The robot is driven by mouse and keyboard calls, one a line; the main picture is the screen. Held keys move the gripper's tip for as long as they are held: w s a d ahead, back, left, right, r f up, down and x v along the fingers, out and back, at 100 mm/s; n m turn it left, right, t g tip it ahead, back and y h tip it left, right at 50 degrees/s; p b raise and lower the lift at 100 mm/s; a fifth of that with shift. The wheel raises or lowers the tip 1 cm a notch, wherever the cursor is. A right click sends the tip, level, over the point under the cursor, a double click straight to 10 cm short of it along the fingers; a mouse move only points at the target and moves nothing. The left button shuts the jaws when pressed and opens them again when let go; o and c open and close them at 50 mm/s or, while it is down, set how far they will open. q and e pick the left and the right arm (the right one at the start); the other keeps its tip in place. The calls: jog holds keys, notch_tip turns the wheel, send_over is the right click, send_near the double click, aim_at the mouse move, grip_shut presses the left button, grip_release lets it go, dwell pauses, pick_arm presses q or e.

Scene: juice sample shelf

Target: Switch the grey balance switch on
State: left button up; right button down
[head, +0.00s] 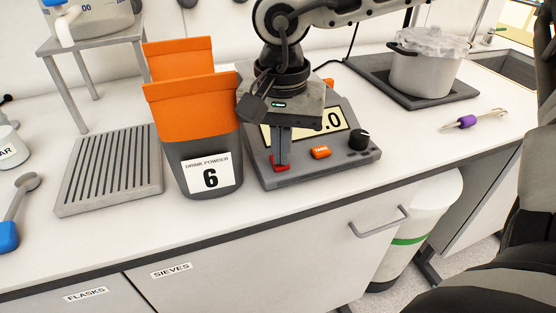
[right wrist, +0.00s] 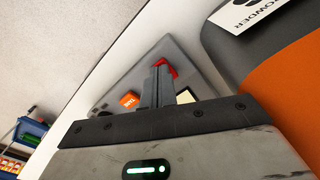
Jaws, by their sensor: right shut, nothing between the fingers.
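The grey balance (head: 345,160) stands near the counter's front edge. Its display (head: 333,119) is partly hidden by my gripper; a ".0" shows at its right end. The red switch (head: 273,168) is at the balance's front left corner and is partly covered by my fingertips. My right gripper (head: 281,162) is shut and empty, pointing down at the switch. In the right wrist view the red switch (right wrist: 172,67) shows just past the fingertips (right wrist: 160,66). I cannot tell whether they touch, or which way the switch is set. My left gripper is not in view.
A drink powder tub (head: 190,135) marked 6 stands close to the left of the balance. An orange TARE button (head: 320,152) and a black knob (head: 358,139) are on the balance's right.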

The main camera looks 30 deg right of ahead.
notch_tip(320, 180, up, 7)
jog(key=p, duration=0.4)
dwell(0.4)
dwell(0.4)
